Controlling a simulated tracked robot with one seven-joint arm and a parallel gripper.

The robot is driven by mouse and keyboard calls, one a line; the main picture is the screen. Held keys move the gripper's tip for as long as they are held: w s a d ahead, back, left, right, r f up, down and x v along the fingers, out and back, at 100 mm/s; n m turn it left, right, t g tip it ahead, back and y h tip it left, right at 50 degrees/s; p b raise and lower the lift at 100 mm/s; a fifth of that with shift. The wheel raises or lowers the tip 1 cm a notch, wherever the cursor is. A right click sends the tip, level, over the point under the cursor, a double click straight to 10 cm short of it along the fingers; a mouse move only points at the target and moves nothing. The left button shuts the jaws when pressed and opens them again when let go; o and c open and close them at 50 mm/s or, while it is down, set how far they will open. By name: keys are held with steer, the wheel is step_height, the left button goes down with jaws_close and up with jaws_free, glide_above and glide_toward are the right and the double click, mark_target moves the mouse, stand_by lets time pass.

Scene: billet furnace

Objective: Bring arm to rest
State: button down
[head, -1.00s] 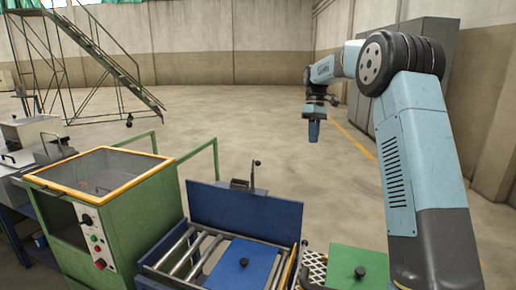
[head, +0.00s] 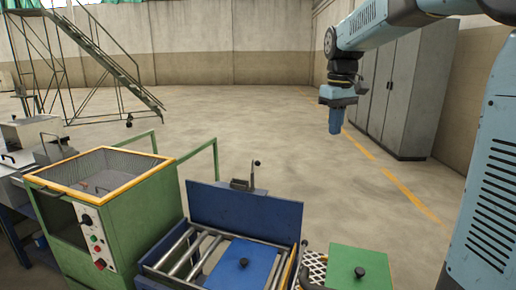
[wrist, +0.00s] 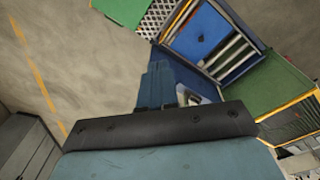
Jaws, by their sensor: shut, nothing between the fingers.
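My gripper (head: 336,122) hangs from my arm in the right half of the head view, pointing down over open floor. It is above and behind the green-lidded box, clear of every machine. In the wrist view my gripper (wrist: 157,85) shows as blue fingers closed together, with nothing held. My arm comes in from the right edge of the head view, its upper part cut off by the frame.
A green machine with a yellow-rimmed top (head: 100,172), a blue roller bench (head: 246,210) and a green lid (head: 358,266) stand in front. Grey cabinets (head: 405,90) stand at the right wall. A stair platform (head: 90,60) is at the back left. The middle floor is clear.

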steer(key=s+d+f+m+t, duration=0.1)
steer(key=s+f+m+t, duration=0.1)
steer(key=s, duration=1.1)
steer(key=s+d+f+m+t, duration=0.1)
steer(key=s+f, duration=0.4)
steer(key=s, duration=0.7)
steer(key=shift+s+d+f+m+t, duration=0.15)
steer(key=shift+s+d+m+t, duration=0.2)
steer(key=shift+m+t, duration=0.6)
steer(key=shift+a, duration=0.1)
